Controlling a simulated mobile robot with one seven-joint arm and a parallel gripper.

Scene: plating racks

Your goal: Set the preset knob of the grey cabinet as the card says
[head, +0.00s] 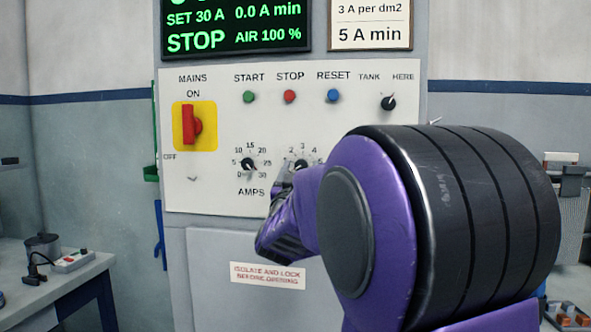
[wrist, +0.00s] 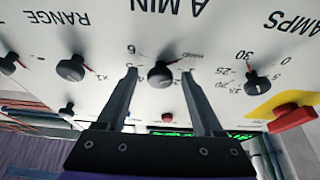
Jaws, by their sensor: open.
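The grey cabinet (head: 207,240) has a white control panel. The card (head: 370,37) at its top right reads "3 A per dm2" and "5 A min"; its top is cut off. A black knob on the panel, by the upside-down "A MIN" label, shows in the wrist view (wrist: 161,75). Its dial has a "HAND" mark and a 6; its pointer seems to lie near "HAND". In the head view this knob (head: 301,165) is partly hidden by my arm. My gripper (wrist: 160,71) is open, one finger on each side of the knob. I cannot tell whether they touch it.
The AMPS knob (head: 248,165) and the red mains switch (head: 190,125) are left of it in the head view. The RANGE knob (wrist: 70,68) is on its other side. Start, stop and reset buttons (head: 290,97) sit above. A green display (head: 236,28) reads "STOP".

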